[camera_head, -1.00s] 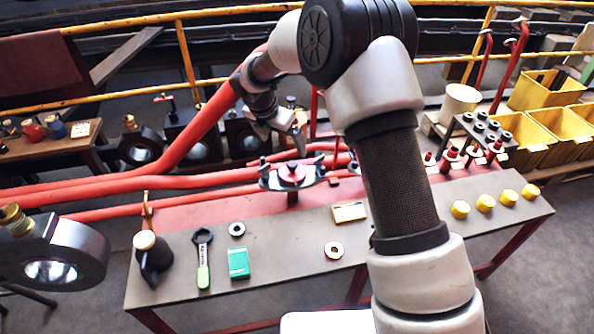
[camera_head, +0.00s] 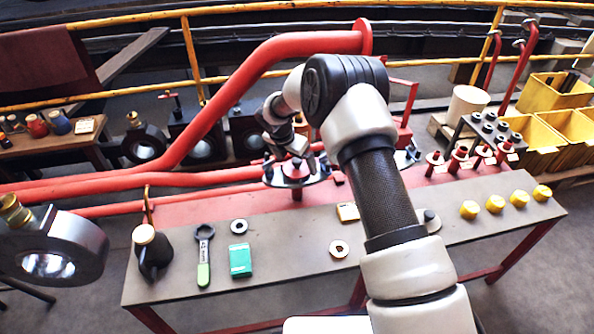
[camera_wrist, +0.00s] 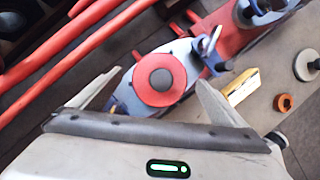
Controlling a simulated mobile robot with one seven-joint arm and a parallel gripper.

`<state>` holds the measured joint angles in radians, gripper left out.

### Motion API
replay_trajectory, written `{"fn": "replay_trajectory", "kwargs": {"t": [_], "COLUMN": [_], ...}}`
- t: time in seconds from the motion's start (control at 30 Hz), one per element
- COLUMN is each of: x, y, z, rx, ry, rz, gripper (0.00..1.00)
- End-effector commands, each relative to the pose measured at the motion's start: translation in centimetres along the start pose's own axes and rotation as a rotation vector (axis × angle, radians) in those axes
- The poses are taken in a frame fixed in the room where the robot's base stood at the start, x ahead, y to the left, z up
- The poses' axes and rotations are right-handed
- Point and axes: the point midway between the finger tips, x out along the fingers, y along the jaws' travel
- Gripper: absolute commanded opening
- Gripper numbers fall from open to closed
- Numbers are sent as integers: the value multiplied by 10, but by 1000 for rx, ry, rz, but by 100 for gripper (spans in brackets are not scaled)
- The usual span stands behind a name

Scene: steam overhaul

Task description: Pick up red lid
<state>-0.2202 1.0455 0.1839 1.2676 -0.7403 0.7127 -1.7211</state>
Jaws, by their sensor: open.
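The red lid (camera_wrist: 142,88) is a round red disc with a dark round knob at its centre. In the wrist view it sits on a blue-grey metal plate (camera_wrist: 125,95), between the two fingers of my gripper (camera_wrist: 160,76) as seen from above. The fingers are spread and nothing is between them in grip. In the head view the lid (camera_head: 296,171) is on the fixture at the back of the bench, partly hidden by my gripper (camera_head: 299,153), which is just above it. I cannot tell the exact gap.
Red pipes (camera_head: 200,140) run behind and left of the fixture. The bench (camera_head: 290,270) holds a ring spanner (camera_head: 203,255), a green box (camera_head: 240,260), an oil can (camera_head: 150,250), washers and yellow caps (camera_head: 495,204). A second fixture part (camera_wrist: 240,40) adjoins the plate.

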Motion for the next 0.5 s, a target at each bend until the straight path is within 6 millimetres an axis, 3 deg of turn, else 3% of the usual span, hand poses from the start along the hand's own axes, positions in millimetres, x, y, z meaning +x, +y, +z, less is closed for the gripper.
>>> {"fn": "replay_trajectory", "kwargs": {"t": [0.1,0.37,0.5], "x": [12,13,13], "y": [-1,-1,-1], "z": [1,1,1], "rx": [1,0,0], "ry": [-1,-1,-1], "rz": [-1,0,0], "gripper": [95,95,71]}}
